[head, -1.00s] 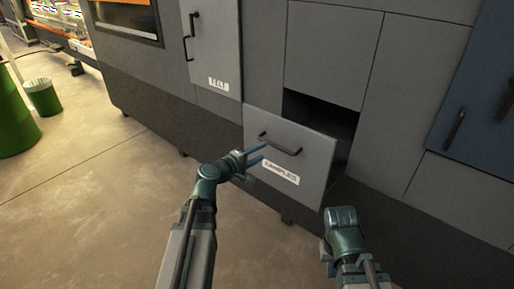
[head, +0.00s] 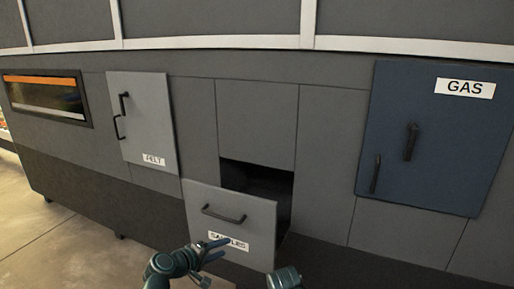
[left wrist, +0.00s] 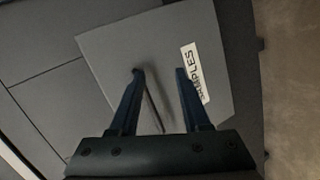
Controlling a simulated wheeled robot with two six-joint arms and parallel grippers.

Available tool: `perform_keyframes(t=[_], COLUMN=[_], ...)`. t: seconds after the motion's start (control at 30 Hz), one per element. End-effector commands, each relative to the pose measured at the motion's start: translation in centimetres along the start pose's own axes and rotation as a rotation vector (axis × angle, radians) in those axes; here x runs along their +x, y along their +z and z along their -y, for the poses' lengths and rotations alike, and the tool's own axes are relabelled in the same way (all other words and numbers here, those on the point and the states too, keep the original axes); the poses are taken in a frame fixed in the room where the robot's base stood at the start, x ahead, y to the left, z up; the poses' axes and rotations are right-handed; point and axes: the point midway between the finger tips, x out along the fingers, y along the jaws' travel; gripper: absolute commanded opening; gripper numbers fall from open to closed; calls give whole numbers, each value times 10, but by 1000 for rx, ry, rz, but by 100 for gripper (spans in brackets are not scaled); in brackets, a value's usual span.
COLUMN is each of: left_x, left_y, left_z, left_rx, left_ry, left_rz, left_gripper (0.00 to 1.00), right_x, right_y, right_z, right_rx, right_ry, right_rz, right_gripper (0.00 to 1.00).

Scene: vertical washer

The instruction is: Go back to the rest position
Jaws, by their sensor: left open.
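My left gripper (head: 215,252) is open in front of the SAMPLES drawer, near the label at its lower edge. In the left wrist view its two blue fingers (left wrist: 158,72) are apart, with the drawer front (left wrist: 110,50) and its dark handle (left wrist: 152,108) beyond them. I cannot tell how far the fingertips are from the drawer. The drawer (head: 262,218) is pulled out, with a dark opening behind it. Part of my right arm (head: 284,278) shows at the bottom edge. The right gripper's fingers are not visible.
A window (head: 45,97) with an orange strip is at the far left. Open floor (head: 50,235) lies at the lower left.

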Motion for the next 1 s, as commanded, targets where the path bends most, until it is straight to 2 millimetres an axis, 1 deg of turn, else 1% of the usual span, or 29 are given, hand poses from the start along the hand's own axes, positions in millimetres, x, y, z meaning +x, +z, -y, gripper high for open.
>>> perform_keyframes(t=[0.03, 0.07, 0.1, 0.17, 0.2, 0.27, 0.3, 0.4, 0.5, 0.6, 0.73, 1.0], left_x=[8, 12, 14, 11, 6, -5, -13, -36, -54, -67, -74, -74], left_y=[36, 58, 84, 118, 137, 159, 170, 185, 191, 191, 191, 190], left_z=[-4, 0, 8, 21, 30, 42, 49, 62, 68, 70, 71, 72], left_rx=[104, 174, 265, 399, 486, 605, 678, 830, 936, 997, 1029, 1029], left_ry=[-77, -133, -209, -323, -399, -513, -584, -748, -874, -957, -1004, -1007], left_rz=[104, 169, 251, 369, 442, 540, 598, 708, 778, 813, 830, 830], left_gripper=[47, 47, 47, 47, 47, 47, 47, 47, 47, 47, 47, 47], right_x=[-14, -18, -24, -31, -36, -43, -47, -56, -61, -64, -64, -64], right_y=[1, 1, 1, 2, 2, 2, 3, 3, 4, 4, 4, 4], right_z=[-1, -2, -2, -3, -4, -4, -4, -5, -6, -6, -6, -6], right_rx=[0, 0, 0, 0, 0, 0, 0, 0, 0, 0, 0, 0], right_ry=[0, 0, 0, 0, 0, 0, 0, 0, 0, 0, 0, 0], right_rz=[0, 0, 0, 0, 0, 0, 0, 0, 0, 0, 0, 0], right_gripper=[0, 0, 0, 0, 0, 0, 0, 0, 0, 0, 0, 0])
